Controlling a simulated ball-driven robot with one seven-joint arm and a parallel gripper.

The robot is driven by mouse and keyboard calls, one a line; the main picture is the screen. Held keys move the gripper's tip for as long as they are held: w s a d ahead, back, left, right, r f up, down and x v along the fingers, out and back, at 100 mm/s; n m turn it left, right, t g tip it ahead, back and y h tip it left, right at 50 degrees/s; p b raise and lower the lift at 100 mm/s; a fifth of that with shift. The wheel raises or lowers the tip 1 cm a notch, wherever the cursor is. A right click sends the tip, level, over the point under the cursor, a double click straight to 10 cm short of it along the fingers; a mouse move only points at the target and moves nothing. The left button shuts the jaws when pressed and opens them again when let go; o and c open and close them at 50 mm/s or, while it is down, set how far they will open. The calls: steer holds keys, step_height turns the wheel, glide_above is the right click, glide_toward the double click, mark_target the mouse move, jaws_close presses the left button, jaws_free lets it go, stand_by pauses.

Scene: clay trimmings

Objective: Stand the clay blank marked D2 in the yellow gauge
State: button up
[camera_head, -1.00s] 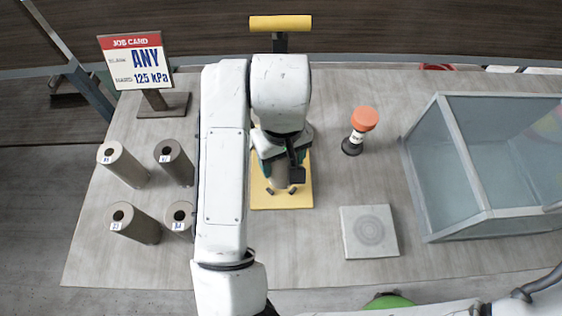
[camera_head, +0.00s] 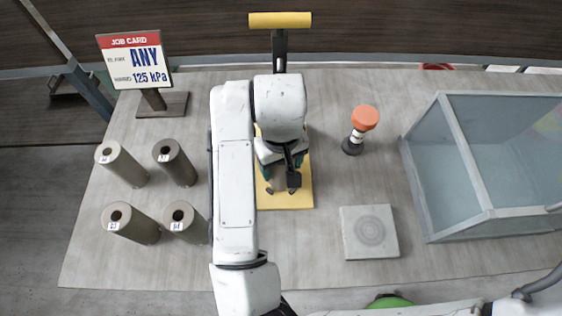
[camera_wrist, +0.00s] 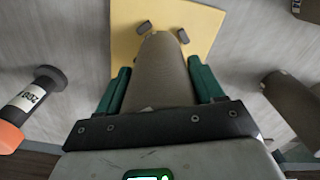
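A grey-brown clay blank (camera_wrist: 160,75) stands between the green fingers of my gripper (camera_wrist: 160,72) in the wrist view. The fingers lie close along both its sides with hardly any gap, so the gripper looks shut on it. The blank's mark is hidden. It is over the yellow gauge (camera_head: 300,199), a flat plate on the table, with its lower end by two short dark stops (camera_wrist: 144,27). Whether its bottom touches the plate is unclear. In the head view my gripper (camera_head: 281,185) is pointed down over the plate, and my arm hides part of it.
Several similar marked blanks (camera_head: 125,168) stand at the left. A job card (camera_head: 136,62) is behind them. An orange-topped post (camera_head: 364,119) stands right of the gauge. A grey square pad (camera_head: 369,232) and a glass-sided case (camera_head: 465,165) are further right.

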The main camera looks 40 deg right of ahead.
steer(key=o, duration=0.4)
steer(key=shift+r, duration=0.15)
step_height(320, 180, up, 12)
steer(key=shift+r+p, duration=0.1)
steer(key=shift+p, duration=0.95)
